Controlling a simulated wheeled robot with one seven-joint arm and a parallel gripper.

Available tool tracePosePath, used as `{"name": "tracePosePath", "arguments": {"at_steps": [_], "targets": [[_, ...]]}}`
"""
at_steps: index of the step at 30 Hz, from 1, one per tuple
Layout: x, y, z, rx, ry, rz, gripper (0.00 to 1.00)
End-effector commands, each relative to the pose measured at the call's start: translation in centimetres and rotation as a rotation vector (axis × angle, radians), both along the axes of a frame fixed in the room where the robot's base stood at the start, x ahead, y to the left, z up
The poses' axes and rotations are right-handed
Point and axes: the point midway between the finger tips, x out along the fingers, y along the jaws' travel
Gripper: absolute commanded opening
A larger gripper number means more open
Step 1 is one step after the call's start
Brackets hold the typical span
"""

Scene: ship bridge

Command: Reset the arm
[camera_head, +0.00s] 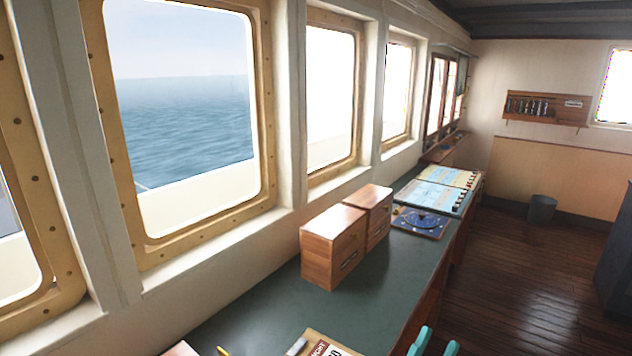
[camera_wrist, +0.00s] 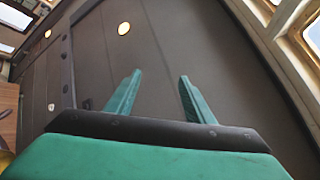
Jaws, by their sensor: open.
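My gripper (camera_wrist: 160,92) shows in the wrist view with its two teal fingers spread apart and nothing between them. Beyond the fingers is a dark grey panelled ceiling (camera_wrist: 200,50) with small round lights (camera_wrist: 124,28), so the wrist camera is tilted upward. In the head view only the teal tips of my gripper (camera_head: 433,342) show at the bottom edge, over the right edge of the long counter. The rest of my arm is hidden below that frame.
The green-topped counter (camera_head: 265,312) runs along the windows (camera_head: 180,110). Two wooden boxes (camera_head: 333,245) stand on it, with charts (camera_head: 440,190) farther back. Papers (camera_head: 325,345) lie at the near end. A bin (camera_head: 541,210) stands by the far wall. The wooden floor (camera_head: 510,270) at right is clear.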

Motion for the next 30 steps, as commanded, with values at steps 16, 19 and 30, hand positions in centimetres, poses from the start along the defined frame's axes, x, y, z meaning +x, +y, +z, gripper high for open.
{"name": "tracePosePath", "arguments": {"at_steps": [16,19,30], "targets": [[-8.8,9.7,-11.0,-0.111,0.347,0.127,0.48],[-10.8,11.3,-12.6,-0.130,0.410,0.151,0.48],[-18.6,16.5,-17.0,-0.196,0.638,0.233,0.48]]}}
